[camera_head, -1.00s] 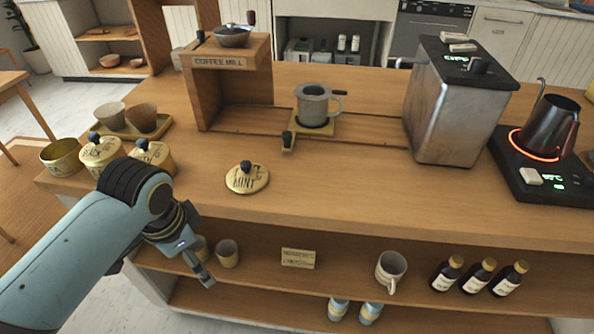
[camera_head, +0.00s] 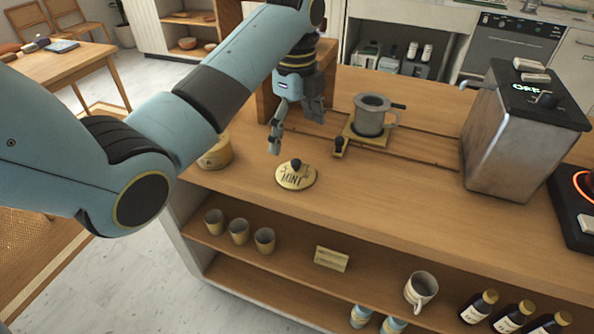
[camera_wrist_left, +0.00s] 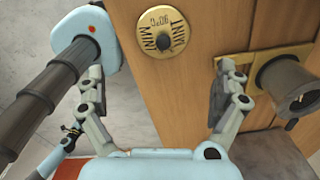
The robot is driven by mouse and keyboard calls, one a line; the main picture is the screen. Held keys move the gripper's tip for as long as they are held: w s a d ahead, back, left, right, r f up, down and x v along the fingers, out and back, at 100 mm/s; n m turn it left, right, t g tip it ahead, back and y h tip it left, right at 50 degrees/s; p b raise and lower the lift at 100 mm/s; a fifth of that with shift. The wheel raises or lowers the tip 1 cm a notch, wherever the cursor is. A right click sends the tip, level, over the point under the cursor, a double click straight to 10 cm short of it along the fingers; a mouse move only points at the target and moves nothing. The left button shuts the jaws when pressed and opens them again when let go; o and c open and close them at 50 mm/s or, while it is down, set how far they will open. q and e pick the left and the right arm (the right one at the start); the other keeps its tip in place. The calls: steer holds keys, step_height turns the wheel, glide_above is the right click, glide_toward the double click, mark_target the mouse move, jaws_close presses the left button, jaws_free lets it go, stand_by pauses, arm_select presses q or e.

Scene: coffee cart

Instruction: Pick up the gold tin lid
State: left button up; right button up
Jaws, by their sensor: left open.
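The gold tin lid (camera_head: 296,176) is round, marked MINT, with a dark knob on top. It lies flat on the wooden counter, and it also shows in the left wrist view (camera_wrist_left: 160,33) at the top centre. My left gripper (camera_head: 296,126) is open and empty, raised above the counter behind the lid and apart from it. In the left wrist view its spread fingers (camera_wrist_left: 158,75) stand on either side below the lid. My right gripper is not in view.
A metal cup (camera_head: 370,116) stands on a small tray just right of my left gripper. A gold tin (camera_head: 216,153) is partly hidden behind my left arm. A steel machine (camera_head: 520,130) stands farther right. The counter right of the lid is clear.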

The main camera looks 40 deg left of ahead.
mark_target(296, 162)
arm_select(q)
step_height(296, 162, down, 4)
steer(key=shift+s+f, duration=0.1)
steer(key=f, duration=0.5)
steer(key=shift+w+a+f, duration=0.15)
steer(key=shift+w+f, duration=0.2)
steer(key=shift+f, duration=0.05)
steer(key=shift+c, duration=0.3)
steer(key=shift+s, duration=0.1)
steer(key=c, duration=1.1)
steer(key=shift+c, duration=1.2)
steer(key=shift+s, duration=0.1)
steer(key=shift+c, duration=0.5)
